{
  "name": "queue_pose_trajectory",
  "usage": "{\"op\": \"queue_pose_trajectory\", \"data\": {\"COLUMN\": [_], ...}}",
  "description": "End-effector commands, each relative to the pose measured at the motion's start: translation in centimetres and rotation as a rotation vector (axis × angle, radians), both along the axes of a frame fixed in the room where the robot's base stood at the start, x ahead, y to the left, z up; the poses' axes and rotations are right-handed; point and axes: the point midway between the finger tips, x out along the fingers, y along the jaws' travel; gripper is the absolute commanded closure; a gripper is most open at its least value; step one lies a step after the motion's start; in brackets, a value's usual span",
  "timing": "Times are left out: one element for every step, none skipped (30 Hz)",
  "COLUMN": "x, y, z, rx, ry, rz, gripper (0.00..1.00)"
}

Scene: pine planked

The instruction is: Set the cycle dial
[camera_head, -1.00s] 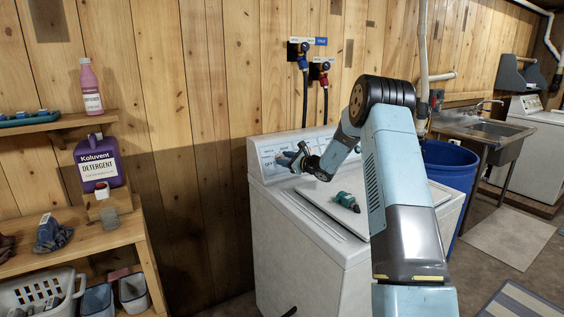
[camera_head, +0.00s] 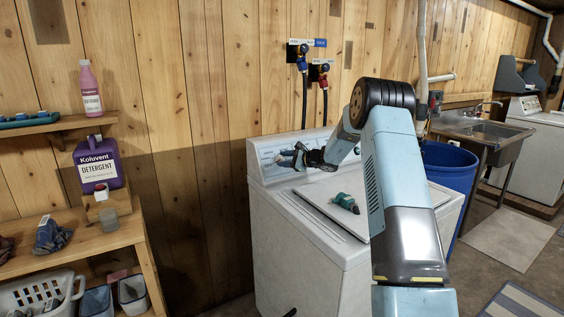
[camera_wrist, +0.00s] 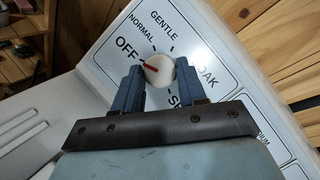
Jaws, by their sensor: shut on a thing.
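The cycle dial (camera_wrist: 159,72) is a round white knob with a red pointer mark, on the washer's white control panel (camera_head: 268,158). Printed around it are OFF, NORMAL, GENTLE, SOAK and a partly hidden label starting with S. The red mark lies left of the knob's centre, on the side of OFF. My gripper (camera_wrist: 160,78) has its two blue-grey fingers on either side of the dial, shut on it. In the head view my gripper (camera_head: 287,158) is at the panel and hides the dial.
A green bottle-shaped item (camera_head: 346,202) lies on the washer lid (camera_head: 320,205). Hoses and taps (camera_head: 318,68) hang on the plank wall behind. A blue bin (camera_head: 448,172) stands to the right. A wooden shelf (camera_head: 95,238) with detergent and baskets stands at the left.

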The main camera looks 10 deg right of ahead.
Motion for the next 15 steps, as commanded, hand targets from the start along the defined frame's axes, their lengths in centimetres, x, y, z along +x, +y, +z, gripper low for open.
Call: {"op": "queue_pose_trajectory", "data": {"x": [-0.33, -0.34, -0.34, -0.34, -0.33, -0.34, -0.34, -0.33, -0.33, -0.31, -0.29, -0.27, -0.25, -0.24, -0.22], "y": [1.0, 1.0, 1.01, 1.01, 1.02, 1.03, 1.03, 1.02, 0.97, 0.93, 0.88, 0.81, 0.76, 0.7, 0.62], "z": [-0.68, -0.69, -0.7, -0.7, -0.7, -0.7, -0.7, -0.71, -0.69, -0.67, -0.64, -0.6, -0.57, -0.54, -0.5], "rx": [0.003, 0.003, 0.003, 0.004, 0.004, 0.004, 0.004, 0.004, 0.004, 0.004, 0.003, 0.003, 0.003, 0.003, 0.003], "ry": [0.01, 0.01, 0.01, 0.011, 0.011, 0.011, 0.011, 0.011, 0.01, 0.01, 0.01, 0.01, 0.009, 0.008, 0.008], "rz": [0.018, 0.018, 0.018, 0.018, 0.018, 0.018, 0.018, 0.018, 0.017, 0.017, 0.015, 0.014, 0.013, 0.012, 0.011], "gripper": [0.89, 0.89, 0.89, 0.89, 0.89, 0.89, 0.57, 0.54, 0.5, 0.47, 0.44, 0.41, 0.38, 0.35, 0.34]}}
